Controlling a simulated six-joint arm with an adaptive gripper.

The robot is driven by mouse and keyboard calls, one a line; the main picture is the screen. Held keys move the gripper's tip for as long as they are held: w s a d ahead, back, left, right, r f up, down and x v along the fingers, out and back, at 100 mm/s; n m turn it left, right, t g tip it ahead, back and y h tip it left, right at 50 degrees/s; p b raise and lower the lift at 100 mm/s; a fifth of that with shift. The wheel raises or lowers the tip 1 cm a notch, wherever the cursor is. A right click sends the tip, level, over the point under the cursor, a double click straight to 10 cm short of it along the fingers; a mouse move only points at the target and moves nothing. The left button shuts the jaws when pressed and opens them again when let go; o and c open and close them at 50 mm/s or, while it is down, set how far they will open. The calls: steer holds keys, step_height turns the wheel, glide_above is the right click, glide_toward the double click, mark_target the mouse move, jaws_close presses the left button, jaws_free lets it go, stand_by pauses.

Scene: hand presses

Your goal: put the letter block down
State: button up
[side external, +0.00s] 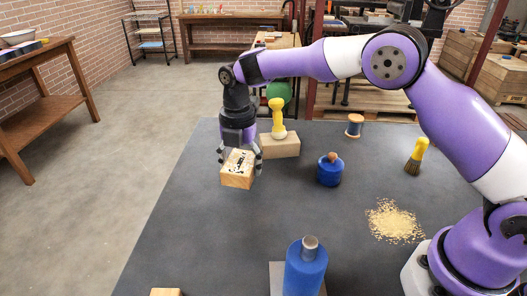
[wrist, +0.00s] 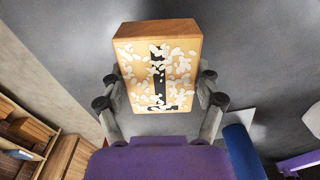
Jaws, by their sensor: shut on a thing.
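The letter block (side external: 238,178) is a light wooden block with a black letter and pale flakes on its face. In the wrist view the block (wrist: 190,40) fills the space between the fingers, and the flakes partly cover its letter, which looks like an I. My gripper (side external: 240,158) is shut on the block, with one finger on each side. It also shows in the wrist view (wrist: 160,95). The block is over the left part of the dark table (side external: 200,230); I cannot tell whether its underside touches the table.
A yellow-handled tool on a wooden block (side external: 281,145) stands just behind. A blue cylinder (side external: 305,270) stands in front. The table's left-front area is mostly clear.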

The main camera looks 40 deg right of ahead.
steer(key=shift+w+d+f, duration=0.15)
steer(key=shift+d+f, duration=0.05)
steer(key=shift+f, duration=1.7)
steer(key=shift+f, duration=0.1)
steer(key=o, duration=1.2)
steer(key=shift+f, duration=0.1)
steer(key=shift+c, duration=0.2)
